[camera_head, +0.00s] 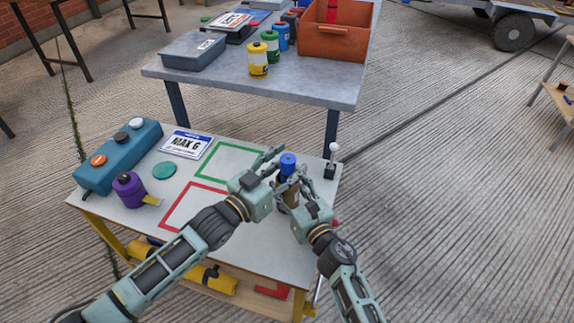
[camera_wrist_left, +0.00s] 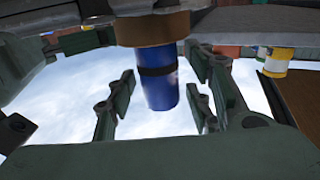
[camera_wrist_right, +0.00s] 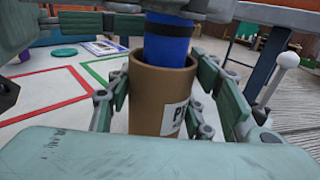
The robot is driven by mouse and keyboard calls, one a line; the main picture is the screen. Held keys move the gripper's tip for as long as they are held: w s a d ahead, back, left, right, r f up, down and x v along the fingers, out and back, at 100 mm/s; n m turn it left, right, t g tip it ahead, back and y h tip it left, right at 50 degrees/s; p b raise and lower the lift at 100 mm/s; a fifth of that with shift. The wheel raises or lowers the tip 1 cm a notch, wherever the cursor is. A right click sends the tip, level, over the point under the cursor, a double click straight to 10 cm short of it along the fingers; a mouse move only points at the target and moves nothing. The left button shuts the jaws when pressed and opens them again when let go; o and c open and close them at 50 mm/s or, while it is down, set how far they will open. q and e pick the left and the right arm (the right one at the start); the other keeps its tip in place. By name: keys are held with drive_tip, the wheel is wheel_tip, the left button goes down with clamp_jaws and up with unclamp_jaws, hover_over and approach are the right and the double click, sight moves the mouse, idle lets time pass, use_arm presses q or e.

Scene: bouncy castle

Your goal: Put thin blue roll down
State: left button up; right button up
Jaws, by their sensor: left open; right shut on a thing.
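The thin blue roll (camera_head: 288,160) stands upright with its lower part inside a brown cardboard tube (camera_wrist_right: 158,98). In the right wrist view the blue roll (camera_wrist_right: 167,45) rises out of the tube's open top, and the tube has a white label. My right gripper (camera_head: 293,189) is shut on the brown tube, with fingers on both sides. My left gripper (camera_head: 283,167) is open around the blue roll. In the left wrist view the roll (camera_wrist_left: 158,90), with a black band, is between the spread fingers with gaps on both sides.
The near table holds a green outlined square (camera_head: 233,148), a red outlined square (camera_head: 176,222), a purple canister (camera_head: 129,190), a blue button box (camera_head: 121,158) and a MAX 6 sign (camera_head: 187,144). A joystick (camera_head: 332,160) stands at the right edge. A grey table (camera_head: 300,93) stands behind.

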use_arm(q)
drive_tip(key=v, duration=1.2)
drive_tip(key=shift+r, duration=0.15)
use_arm(e)
drive_tip(key=o, duration=1.7)
